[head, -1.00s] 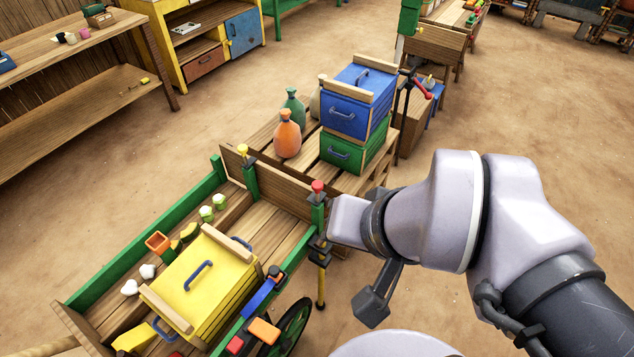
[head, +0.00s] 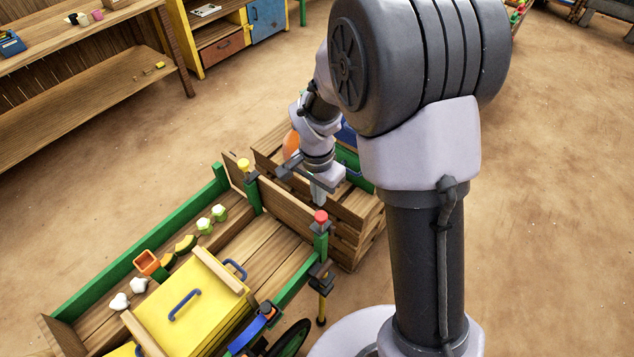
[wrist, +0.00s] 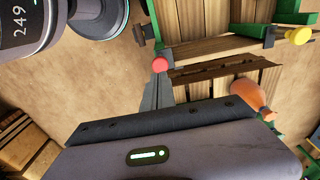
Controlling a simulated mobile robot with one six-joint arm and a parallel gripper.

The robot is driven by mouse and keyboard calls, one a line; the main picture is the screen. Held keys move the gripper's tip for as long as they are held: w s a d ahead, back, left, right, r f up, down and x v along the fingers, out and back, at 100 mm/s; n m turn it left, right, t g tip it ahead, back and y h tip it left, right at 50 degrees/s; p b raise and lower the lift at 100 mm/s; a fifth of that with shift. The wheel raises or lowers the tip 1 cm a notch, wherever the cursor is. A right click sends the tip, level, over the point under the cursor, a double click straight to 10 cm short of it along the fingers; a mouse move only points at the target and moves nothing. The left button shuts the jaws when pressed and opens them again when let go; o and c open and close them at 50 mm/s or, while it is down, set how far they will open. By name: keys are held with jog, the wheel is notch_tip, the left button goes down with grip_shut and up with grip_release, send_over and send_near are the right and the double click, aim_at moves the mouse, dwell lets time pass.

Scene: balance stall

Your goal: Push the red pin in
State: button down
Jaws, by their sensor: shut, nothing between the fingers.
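The red pin (head: 321,216) is a round red knob on top of the green corner post (head: 320,243) at the right end of the cart's tailboard. My gripper (head: 326,202) points down, just above and behind the pin in the head view. Its fingers are shut and empty. In the wrist view the red pin (wrist: 159,64) shows just beyond the fingertips (wrist: 159,80). I cannot tell whether they touch it. How deep the pin sits is unclear.
A yellow pin (head: 243,164) tops the other corner post. The cart carries a yellow box (head: 200,309) and several small objects. Beyond the tailboard, a slatted wooden platform (head: 268,150) holds an orange bottle (head: 291,145) and a green box (head: 352,163), partly hidden by my arm.

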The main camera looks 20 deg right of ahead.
aim_at(321, 218)
notch_tip(321, 218, down, 7)
jog(key=shift+d+r+b, duration=0.15)
jog(key=shift+b, duration=1)
notch_tip(321, 218, down, 5)
jog(key=b, duration=0.4)
jog(key=shift+s, duration=0.25)
jog(key=shift+r, duration=0.15)
